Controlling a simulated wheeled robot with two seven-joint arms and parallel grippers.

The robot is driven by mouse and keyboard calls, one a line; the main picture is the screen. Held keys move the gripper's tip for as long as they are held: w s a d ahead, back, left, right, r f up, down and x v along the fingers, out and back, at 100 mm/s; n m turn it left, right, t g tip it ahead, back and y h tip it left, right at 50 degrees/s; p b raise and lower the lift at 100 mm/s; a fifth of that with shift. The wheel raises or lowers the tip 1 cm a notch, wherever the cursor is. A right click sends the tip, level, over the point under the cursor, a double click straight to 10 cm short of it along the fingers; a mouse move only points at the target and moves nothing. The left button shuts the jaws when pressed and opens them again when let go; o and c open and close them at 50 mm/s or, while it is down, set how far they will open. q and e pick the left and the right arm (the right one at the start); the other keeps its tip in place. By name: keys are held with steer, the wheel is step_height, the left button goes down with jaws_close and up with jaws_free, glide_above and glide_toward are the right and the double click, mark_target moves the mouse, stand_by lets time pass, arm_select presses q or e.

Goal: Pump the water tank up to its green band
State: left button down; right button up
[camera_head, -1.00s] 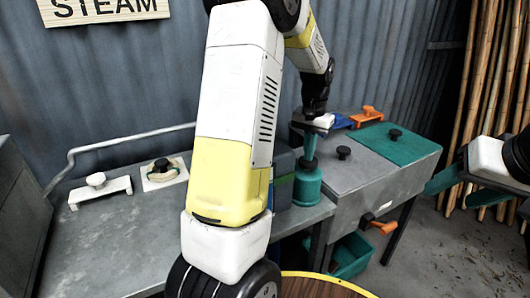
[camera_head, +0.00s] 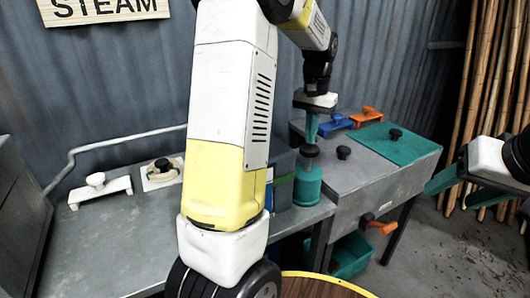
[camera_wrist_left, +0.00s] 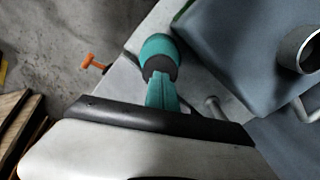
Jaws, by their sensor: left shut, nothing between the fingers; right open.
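The pump is a teal cylinder (camera_head: 307,188) with a black knob (camera_head: 309,151) on top, standing at the bench's right end. It also shows in the left wrist view (camera_wrist_left: 160,46), its black knob (camera_wrist_left: 158,66) in front of my fingers. The water tank (camera_head: 284,162) is a blue-grey box with a green band, partly hidden behind my left arm; its level cannot be read. Its top shows in the wrist view (camera_wrist_left: 240,40). My left gripper (camera_head: 311,138) is shut, empty, pointing down right over the knob; contact cannot be told. My right gripper (camera_head: 455,188) is open and empty at the right edge.
A grey metal box (camera_head: 370,170) with a teal lid (camera_head: 395,145) stands right of the pump. Blue (camera_head: 337,124) and orange (camera_head: 367,116) handles lie behind it. An orange valve handle (camera_head: 382,228) sticks out in front. A teal bin (camera_head: 350,256) stands below.

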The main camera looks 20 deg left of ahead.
stand_by(0.5)
arm_select(q)
step_height(320, 180, up, 6)
stand_by(0.5)
stand_by(0.4)
steer(key=s+d+r+n+t+h, duration=0.1)
steer(key=s+t, duration=0.5)
steer(key=s, duration=1.8)
steer(key=shift+d+r+h, duration=0.2)
steer(key=shift+d+h, duration=0.4)
steer(key=shift+s, duration=0.1)
